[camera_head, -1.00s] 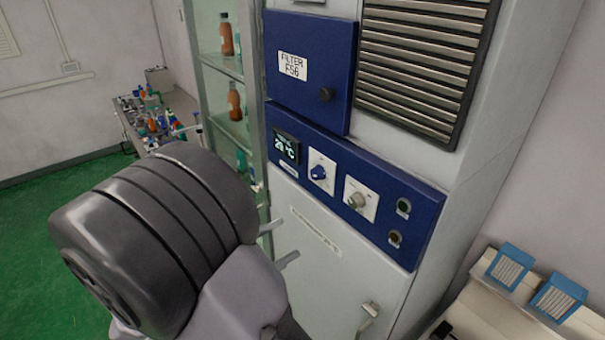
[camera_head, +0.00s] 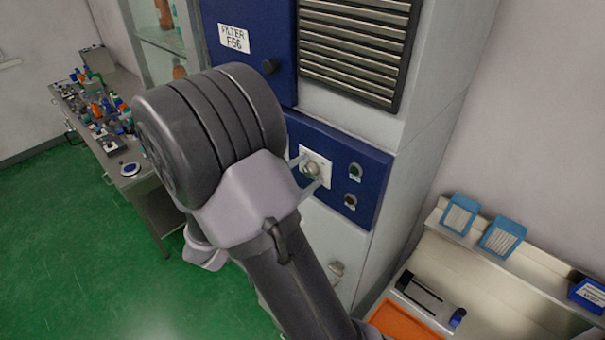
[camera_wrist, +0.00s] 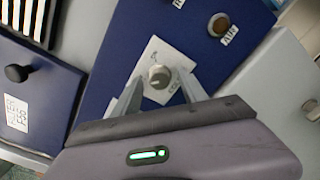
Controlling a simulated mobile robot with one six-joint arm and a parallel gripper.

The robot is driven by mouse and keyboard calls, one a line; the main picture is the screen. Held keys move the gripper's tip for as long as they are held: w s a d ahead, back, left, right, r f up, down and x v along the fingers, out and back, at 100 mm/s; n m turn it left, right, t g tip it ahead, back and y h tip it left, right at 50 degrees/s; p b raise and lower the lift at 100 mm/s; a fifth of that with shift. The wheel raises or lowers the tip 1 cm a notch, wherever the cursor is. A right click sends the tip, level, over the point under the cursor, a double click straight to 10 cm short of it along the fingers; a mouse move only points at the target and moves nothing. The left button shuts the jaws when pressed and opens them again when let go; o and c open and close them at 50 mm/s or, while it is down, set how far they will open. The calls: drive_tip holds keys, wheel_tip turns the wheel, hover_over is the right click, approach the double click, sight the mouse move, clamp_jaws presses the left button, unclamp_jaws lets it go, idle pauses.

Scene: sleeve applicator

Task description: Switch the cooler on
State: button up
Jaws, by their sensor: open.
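The cooler (camera_head: 425,90) is a tall pale grey cabinet with a dark blue control panel (camera_head: 375,172). A grey rotary knob (camera_head: 312,171) on a white plate sits on that panel; it also shows in the wrist view (camera_wrist: 159,76). To its right are a green round button (camera_head: 355,170) and a brownish one (camera_head: 350,201) below it. My gripper (camera_wrist: 160,80) is open, with one finger on each side of the grey knob. I cannot tell whether the fingers touch it. My arm hides the display and the blue knob in the head view.
Above the panel are a blue filter door (camera_head: 240,45) with a black knob and a louvred vent (camera_head: 357,45). A bench (camera_head: 490,275) with blue-framed items stands at the right. A cluttered table (camera_head: 125,160) is at the left. Green floor is clear at lower left.

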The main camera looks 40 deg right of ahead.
clamp_jaws()
drive_tip(key=shift+f+m+b, duration=0.15)
drive_tip(key=shift+m+b, duration=0.25)
drive_tip(key=shift+b, duration=0.2)
drive_tip(key=m+b, duration=0.1)
drive_tip(key=b, duration=0.1)
drive_tip(key=m+b, duration=0.1)
drive_tip(key=b, duration=0.2)
drive_tip(key=shift+f+m, duration=0.25)
drive_tip(key=shift+m, duration=0.15)
drive_tip(key=m+b, duration=0.6)
drive_tip(key=b, duration=0.4)
drive_tip(key=shift+b, duration=0.3)
drive_tip(key=m+b, duration=0.5)
drive_tip(key=b, duration=0.4)
drive_tip(key=shift+m, duration=0.3)
drive_tip(key=m+b, duration=0.1)
drive_tip(key=b, duration=0.2)
drive_tip(key=shift+r+m, duration=0.2)
drive_tip(key=shift+m, duration=0.2)
drive_tip(key=shift+r+m+b, duration=0.2)
drive_tip(key=shift+m+b, duration=0.3)
drive_tip(key=shift+b, duration=0.45)
drive_tip(key=shift+r, duration=0.1)
